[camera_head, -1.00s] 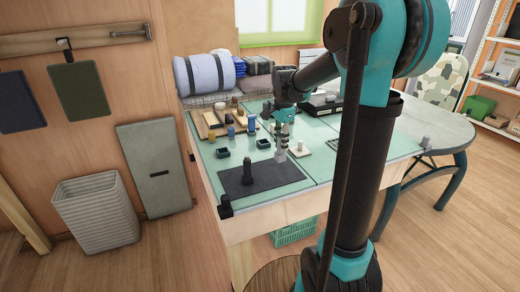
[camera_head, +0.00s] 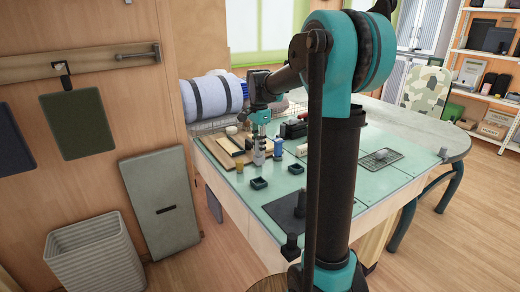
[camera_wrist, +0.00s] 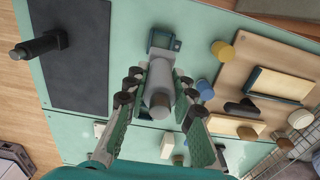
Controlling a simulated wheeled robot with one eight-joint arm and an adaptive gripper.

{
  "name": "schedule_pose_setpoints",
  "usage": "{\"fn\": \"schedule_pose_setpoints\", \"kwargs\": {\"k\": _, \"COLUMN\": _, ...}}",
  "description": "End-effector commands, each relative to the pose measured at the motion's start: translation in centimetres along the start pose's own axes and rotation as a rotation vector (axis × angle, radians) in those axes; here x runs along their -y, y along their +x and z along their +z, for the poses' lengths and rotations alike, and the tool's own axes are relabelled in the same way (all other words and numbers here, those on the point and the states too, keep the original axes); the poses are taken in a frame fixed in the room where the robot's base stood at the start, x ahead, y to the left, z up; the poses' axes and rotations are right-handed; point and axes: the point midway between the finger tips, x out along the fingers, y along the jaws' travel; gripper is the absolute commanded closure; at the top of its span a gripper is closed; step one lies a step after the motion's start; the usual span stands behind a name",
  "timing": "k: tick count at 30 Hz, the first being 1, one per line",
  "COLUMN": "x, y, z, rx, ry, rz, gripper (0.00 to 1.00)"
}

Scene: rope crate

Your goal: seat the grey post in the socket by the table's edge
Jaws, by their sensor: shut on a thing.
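My gripper (camera_head: 260,148) points down over the table and is shut on the grey post (camera_wrist: 158,92), which stands between the two fingers in the wrist view. In the head view the post hangs just under the fingers, between the wooden boards and the small dark square blocks. One dark square block, apparently the socket by the table's edge (camera_head: 258,183), lies close to the table's left edge. It also shows in the wrist view (camera_wrist: 164,41), just past the post. The post is apart from its opening. A second square block (camera_head: 296,169) sits farther in.
A dark mat with a black post (camera_wrist: 38,46) lies to the near side. Wooden boards (camera_wrist: 262,80) with blue and yellow cylinders (camera_wrist: 222,50) lie close on the other side. Bare green tabletop (camera_head: 275,194) surrounds the square blocks. A rolled blanket (camera_head: 212,97) lies at the back.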

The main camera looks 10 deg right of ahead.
Motion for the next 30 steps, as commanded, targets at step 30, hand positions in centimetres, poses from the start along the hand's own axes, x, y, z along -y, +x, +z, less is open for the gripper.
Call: {"fn": "schedule_pose_setpoints", "kwargs": {"k": 30, "x": 0.1, "y": 4.3, "z": 0.0, "rx": 0.0, "ry": 0.0, "rz": 0.0, "gripper": 1.0}}
